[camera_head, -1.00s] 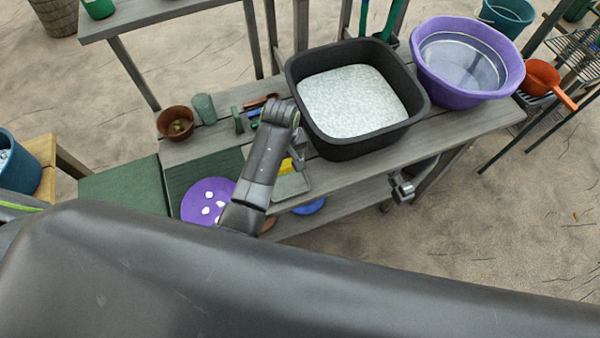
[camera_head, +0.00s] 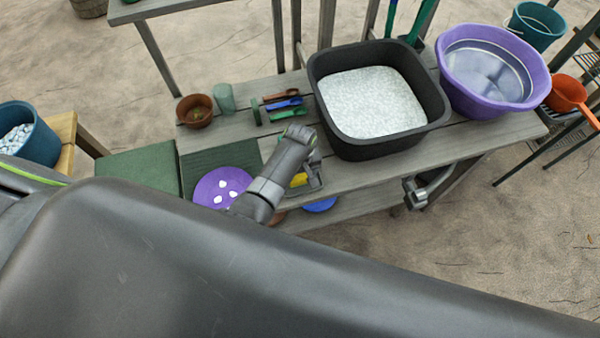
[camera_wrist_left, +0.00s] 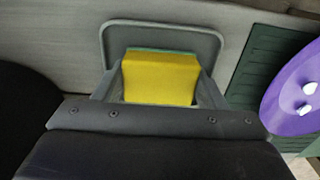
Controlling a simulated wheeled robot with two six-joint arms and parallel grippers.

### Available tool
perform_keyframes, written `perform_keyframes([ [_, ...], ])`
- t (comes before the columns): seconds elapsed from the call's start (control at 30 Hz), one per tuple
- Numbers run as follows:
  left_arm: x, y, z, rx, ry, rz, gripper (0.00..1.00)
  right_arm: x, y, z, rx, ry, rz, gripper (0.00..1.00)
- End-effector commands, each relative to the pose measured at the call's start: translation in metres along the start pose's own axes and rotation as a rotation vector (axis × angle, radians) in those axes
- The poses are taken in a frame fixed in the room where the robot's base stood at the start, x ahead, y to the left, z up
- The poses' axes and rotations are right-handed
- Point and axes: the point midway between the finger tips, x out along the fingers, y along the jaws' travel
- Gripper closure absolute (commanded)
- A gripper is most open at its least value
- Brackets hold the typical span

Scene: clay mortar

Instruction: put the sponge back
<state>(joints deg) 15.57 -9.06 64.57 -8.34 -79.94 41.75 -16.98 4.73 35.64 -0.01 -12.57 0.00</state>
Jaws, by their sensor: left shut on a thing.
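The sponge is yellow with a green layer along one side, and it shows in the left wrist view (camera_wrist_left: 160,78). My left gripper (camera_wrist_left: 158,88) is shut on it, with one finger on each side. In the head view, a bit of the yellow sponge (camera_head: 299,180) shows beside my left wrist. A shallow grey tray (camera_wrist_left: 212,45) with a raised rim lies under the sponge in the wrist view. I cannot tell whether the sponge touches the tray. My right gripper is not in view.
A black basin (camera_head: 440,115) of pale granules and a purple tub (camera_head: 448,85) stand on the bench to the right. A terracotta pot (camera_head: 195,112), a green cup (camera_head: 224,98) and small tools (camera_head: 285,103) stand left. A purple disc (camera_head: 212,188) lies near my arm.

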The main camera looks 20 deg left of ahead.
Motion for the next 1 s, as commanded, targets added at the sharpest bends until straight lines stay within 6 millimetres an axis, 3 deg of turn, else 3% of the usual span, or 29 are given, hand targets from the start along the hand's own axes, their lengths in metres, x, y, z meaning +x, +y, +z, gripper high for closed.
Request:
perform_keyframes([
  [0.23,0.003,0.000,0.000,0.000,0.000,0.000,0.57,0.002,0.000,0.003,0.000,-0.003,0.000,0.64],
  [0.27,0.003,0.000,0.000,0.000,0.000,0.000,0.34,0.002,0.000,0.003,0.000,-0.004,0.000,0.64],
  [0.33,0.002,0.000,0.000,0.000,0.000,0.000,0.26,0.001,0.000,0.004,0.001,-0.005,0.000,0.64],
  [0.73,-0.006,0.001,0.000,0.001,0.000,0.001,0.26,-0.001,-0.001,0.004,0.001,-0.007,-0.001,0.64],
  [1.0,-0.047,0.002,-0.001,0.000,0.003,0.004,0.26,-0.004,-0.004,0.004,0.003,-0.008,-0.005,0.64],
])
